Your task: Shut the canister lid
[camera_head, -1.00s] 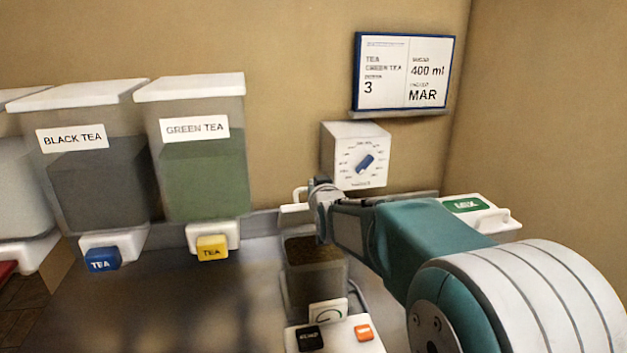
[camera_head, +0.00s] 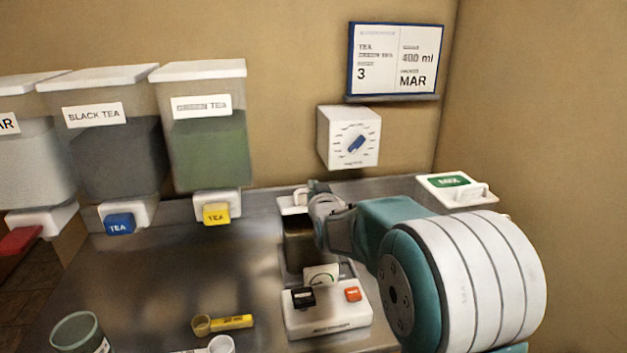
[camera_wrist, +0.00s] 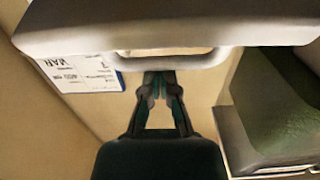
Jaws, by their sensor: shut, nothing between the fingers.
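The canister (camera_head: 303,250) is a clear box with dark contents, standing on the counter behind a white button base. Its lid (camera_head: 288,207) shows as a white piece at the canister's back edge, partly hidden by my gripper. In the wrist view the lid (camera_wrist: 90,22) is a large pale slab across the top, with a loop handle (camera_wrist: 205,60) on its near edge. My gripper (camera_head: 314,188) is shut and empty, right by the lid. In the wrist view the tips of my gripper (camera_wrist: 160,78) are just below the handle; I cannot tell whether they touch it.
Tea dispensers, including green tea (camera_head: 207,130), hang at the left. A dial box (camera_head: 348,137) and a sign (camera_head: 396,60) are on the wall. A white MIX box (camera_head: 458,190) is at the right. A yellow scoop (camera_head: 230,322) and a cup (camera_head: 78,332) lie front left.

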